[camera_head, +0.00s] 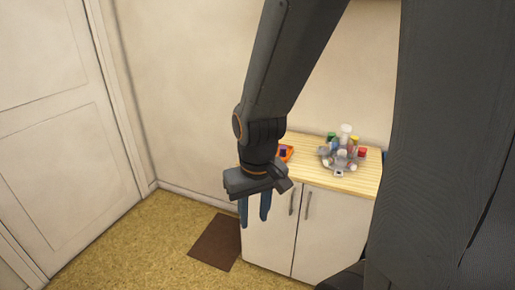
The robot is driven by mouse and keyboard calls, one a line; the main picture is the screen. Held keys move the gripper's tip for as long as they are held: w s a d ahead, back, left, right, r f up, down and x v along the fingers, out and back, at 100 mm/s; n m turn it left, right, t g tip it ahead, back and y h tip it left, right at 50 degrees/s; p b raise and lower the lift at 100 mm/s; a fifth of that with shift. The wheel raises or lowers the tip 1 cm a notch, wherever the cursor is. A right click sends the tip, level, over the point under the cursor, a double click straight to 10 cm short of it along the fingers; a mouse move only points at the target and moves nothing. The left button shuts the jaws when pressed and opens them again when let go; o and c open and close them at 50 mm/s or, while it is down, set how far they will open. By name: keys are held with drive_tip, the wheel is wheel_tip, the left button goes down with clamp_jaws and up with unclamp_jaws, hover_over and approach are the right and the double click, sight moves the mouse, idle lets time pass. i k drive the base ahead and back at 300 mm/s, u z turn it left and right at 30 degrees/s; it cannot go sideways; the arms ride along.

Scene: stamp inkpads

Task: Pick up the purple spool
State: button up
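My gripper (254,220) hangs in front of the cabinet's left door, pointing down. Its two blue fingers are apart with nothing between them. Just right of my wrist, a small dark purple object (283,152) sits in or on an orange item (289,153) on the wooden cabinet top. It may be the purple spool, but it is too small and too covered by my arm to be sure. My gripper is nearer the camera and lower in the picture than this object, apart from it.
A grey carousel (338,168) with several coloured pieces stands on the cabinet top (310,171). A red piece (362,153) lies to its right. The white cabinet (268,235) stands against the wall. A brown mat (216,243) lies on the floor left of it. A door is far left.

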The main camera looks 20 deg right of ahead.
sight(282, 148)
drive_tip(key=z, duration=0.05)
drive_tip(key=i, duration=0.65)
drive_tip(key=z, duration=0.85)
drive_tip(key=i, duration=0.45)
drive_tip(key=z, duration=0.6)
